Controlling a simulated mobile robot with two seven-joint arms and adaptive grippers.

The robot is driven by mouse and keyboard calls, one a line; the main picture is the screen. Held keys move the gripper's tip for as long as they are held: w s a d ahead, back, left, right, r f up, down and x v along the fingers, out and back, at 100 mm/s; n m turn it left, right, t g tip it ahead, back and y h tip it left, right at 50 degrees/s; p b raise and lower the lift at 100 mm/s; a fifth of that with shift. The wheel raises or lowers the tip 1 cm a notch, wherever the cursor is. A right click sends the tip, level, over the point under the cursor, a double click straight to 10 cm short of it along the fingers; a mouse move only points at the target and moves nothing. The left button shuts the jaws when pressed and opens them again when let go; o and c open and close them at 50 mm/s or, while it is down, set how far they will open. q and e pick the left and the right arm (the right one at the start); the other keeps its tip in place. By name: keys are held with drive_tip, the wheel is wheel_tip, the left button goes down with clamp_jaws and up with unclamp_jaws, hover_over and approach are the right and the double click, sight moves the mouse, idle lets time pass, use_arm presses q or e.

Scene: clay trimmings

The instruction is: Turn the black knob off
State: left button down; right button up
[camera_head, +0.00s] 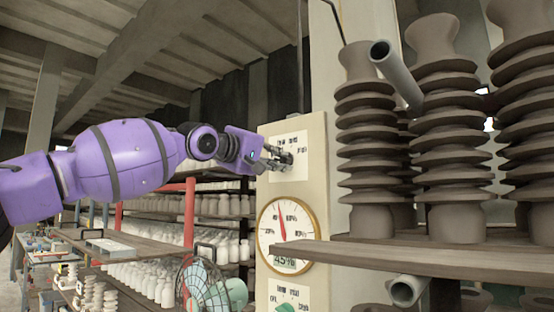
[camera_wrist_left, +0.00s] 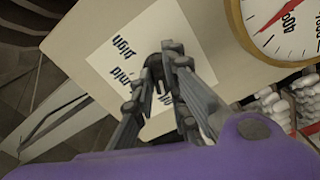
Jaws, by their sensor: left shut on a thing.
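A pale panel (camera_head: 310,200) on a column carries a white label sheet (camera_head: 292,140) with print. My left gripper (camera_head: 284,158) reaches in from the left and lies in front of this sheet. In the left wrist view the fingers of my left gripper (camera_wrist_left: 168,62) are closed together over the label, around a small dark piece that looks like the black knob (camera_wrist_left: 155,72). The fingers hide most of the knob, so its turn angle cannot be told. My right gripper is out of view.
A round gauge (camera_head: 287,235) with a red needle sits below the label, and a green knob (camera_head: 285,308) shows lower down. A wooden shelf (camera_head: 430,262) with dark ribbed insulators (camera_head: 445,130) juts out at right. A caged fan (camera_head: 205,288) stands lower left.

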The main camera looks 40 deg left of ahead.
use_arm(q)
drive_tip(key=c, duration=1.7)
unclamp_jaws()
drive_tip(key=shift+c, duration=0.2)
drive_tip(key=s, duration=1.2)
drive_tip(key=shift+a, duration=0.45)
